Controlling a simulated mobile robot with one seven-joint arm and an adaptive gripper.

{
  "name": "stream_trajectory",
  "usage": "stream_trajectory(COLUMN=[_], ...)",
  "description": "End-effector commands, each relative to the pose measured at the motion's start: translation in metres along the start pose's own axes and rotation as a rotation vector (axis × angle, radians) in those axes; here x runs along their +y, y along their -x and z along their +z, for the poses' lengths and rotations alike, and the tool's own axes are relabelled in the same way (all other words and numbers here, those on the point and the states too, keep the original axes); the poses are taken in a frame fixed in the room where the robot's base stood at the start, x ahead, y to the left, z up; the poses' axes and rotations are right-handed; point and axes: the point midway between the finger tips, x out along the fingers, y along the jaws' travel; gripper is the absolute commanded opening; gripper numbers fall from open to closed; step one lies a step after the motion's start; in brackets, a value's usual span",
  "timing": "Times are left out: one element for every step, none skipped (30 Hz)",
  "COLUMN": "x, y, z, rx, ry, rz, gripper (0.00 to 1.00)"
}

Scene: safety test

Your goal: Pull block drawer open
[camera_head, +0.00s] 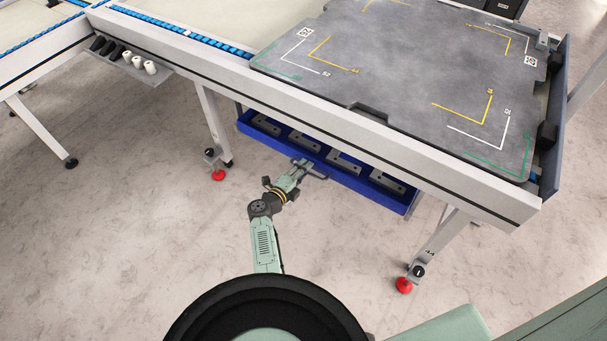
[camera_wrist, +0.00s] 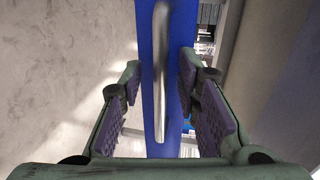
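The blue block drawer (camera_head: 262,133) hangs under the table, its front part showing beyond the table's edge. Several grey blocks (camera_head: 345,161) lie in it in a row. In the wrist view the drawer's blue front (camera_wrist: 150,55) runs from top to bottom, with the silver bar handle (camera_wrist: 160,90) on it. My gripper (camera_head: 310,168) is at the middle of the drawer front. In the wrist view my gripper (camera_wrist: 160,85) is open, one purple-padded finger on each side of the handle. Gaps show between fingers and handle.
The table's grey top plate (camera_head: 400,70) and pale front rail (camera_head: 310,118) lie above the drawer. Table legs with red feet (camera_head: 218,175) stand on both sides of it. White cylinders (camera_head: 138,62) sit on a side shelf at the left. The floor before the drawer is clear.

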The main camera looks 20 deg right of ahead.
Motion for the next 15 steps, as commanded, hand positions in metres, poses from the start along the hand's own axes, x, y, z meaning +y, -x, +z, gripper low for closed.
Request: stream_trajectory(x=[0.0009,0.0005,0.0001,-0.0002,-0.0004,-0.0006,-0.0006,-0.0006,-0.0006,-0.0006,-0.0006,-0.0005,-0.0005,-0.0005,-0.0005], y=[-0.0025,-0.0031,-0.0036,-0.0037,-0.0037,-0.0036,-0.0035,-0.0035,-0.0034,-0.0034,-0.0034,-0.0033,-0.0033,-0.0033,-0.0032], z=[-0.0005,-0.0006,-0.0006,-0.0006,-0.0006,-0.0005,-0.0005,-0.0005,-0.0004,-0.0004,-0.0004,-0.0004,-0.0003,-0.0003,-0.0003], rx=[0.001,0.001,0.001,0.001,0.001,0.001,0.001,0.001,0.001,0.001,0.000,0.000,0.000,0.000,0.000], ry=[0.000,0.000,0.000,0.001,0.001,0.001,0.001,0.001,0.001,0.001,0.001,0.001,0.001,0.001,0.001], rz=[0.000,0.000,0.000,0.000,0.000,0.000,0.000,0.000,0.000,0.000,0.000,0.000,0.000,0.000,0.000], gripper=[0.30,0.30,0.30,0.30,0.30,0.30,0.30,0.30,0.30,0.28,0.27,0.24,0.22,0.20,0.17])
